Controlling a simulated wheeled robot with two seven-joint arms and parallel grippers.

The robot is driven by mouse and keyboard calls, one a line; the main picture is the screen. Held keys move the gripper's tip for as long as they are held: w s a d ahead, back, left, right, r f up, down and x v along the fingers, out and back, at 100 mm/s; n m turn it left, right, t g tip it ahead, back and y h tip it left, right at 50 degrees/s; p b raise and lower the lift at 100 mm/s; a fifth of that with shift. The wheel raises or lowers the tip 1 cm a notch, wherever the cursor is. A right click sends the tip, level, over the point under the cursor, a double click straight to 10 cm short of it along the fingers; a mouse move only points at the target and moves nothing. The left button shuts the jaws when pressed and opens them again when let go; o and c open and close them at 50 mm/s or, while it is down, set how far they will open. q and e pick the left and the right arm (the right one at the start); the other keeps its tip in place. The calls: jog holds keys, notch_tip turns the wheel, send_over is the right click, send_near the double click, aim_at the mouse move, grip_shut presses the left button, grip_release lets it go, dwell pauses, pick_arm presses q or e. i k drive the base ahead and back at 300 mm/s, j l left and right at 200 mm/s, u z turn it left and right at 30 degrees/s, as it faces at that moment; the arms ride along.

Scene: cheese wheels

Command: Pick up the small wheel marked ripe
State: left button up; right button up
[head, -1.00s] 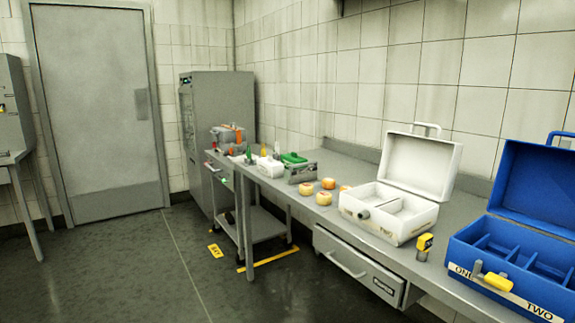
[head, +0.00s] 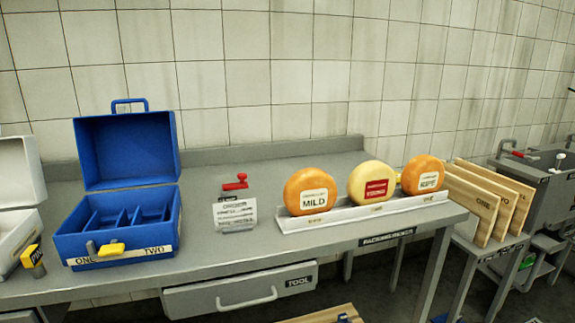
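Neither of my grippers shows in the head view. Three cheese wheels stand upright in a row on a white rack (head: 362,212) on the metal bench. The left one (head: 294,183) is orange and its label reads MILD. The middle one (head: 360,172) is pale yellow with a red label too small to read. The group of small wheels beside the white case is out of view.
An open blue case (head: 127,149) marked ONE and TWO stands left on the bench (head: 240,262). A yellow tool (head: 32,256) and part of a white case (head: 15,220) are at the left edge. A printed sign (head: 236,213) stands mid-bench. Wooden boards (head: 480,206) lean at right.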

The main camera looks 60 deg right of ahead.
aim_at(424, 174)
jog(key=z, duration=2.95)
